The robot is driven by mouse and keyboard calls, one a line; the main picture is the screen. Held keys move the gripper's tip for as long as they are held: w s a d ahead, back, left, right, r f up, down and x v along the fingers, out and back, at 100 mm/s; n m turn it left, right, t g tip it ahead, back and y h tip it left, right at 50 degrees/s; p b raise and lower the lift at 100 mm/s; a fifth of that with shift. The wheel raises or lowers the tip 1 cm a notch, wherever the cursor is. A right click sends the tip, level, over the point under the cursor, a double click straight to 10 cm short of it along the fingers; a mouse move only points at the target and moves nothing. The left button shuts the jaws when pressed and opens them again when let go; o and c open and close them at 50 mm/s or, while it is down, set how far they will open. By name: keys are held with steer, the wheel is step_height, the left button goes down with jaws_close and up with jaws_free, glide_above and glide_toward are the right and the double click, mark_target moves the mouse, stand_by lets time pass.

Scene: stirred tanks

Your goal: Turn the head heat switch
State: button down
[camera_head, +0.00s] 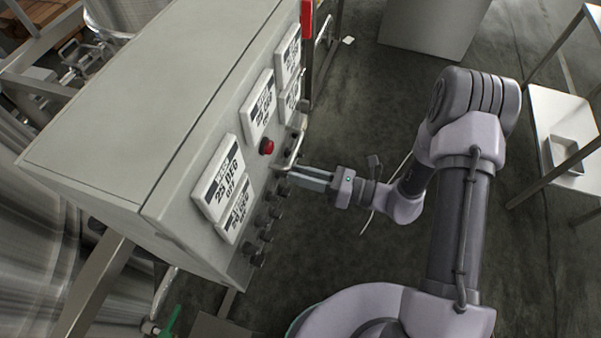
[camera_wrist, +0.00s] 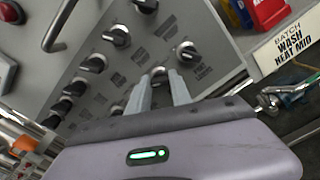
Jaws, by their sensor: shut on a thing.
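My gripper (camera_head: 290,175) reaches the front face of the grey control cabinet (camera_head: 110,95) from the right. In the wrist view my gripper (camera_wrist: 163,83) has its two fingers closed around a small dark switch knob (camera_wrist: 158,72) on the panel. I cannot read that knob's label, so I cannot tell whether it is the head heat switch. Similar black knobs with silver pointers sit around it, such as one to the upper left (camera_wrist: 117,36) and one to the right (camera_wrist: 187,51). In the head view the gripped knob is hidden by the fingers.
A red button (camera_head: 267,146) and displays, one reading 25 DEG (camera_head: 218,178), are on the cabinet front. A metal handle (camera_wrist: 60,25) stands out near the knobs.

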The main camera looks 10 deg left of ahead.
steer(key=shift+r, duration=0.1)
steer(key=shift+m+p, duration=2)
steer(key=shift+m, duration=1.8)
steer(key=c, duration=1.2)
jaws_free()
steer(key=shift+o, duration=0.2)
steer(key=shift+d, duration=0.1)
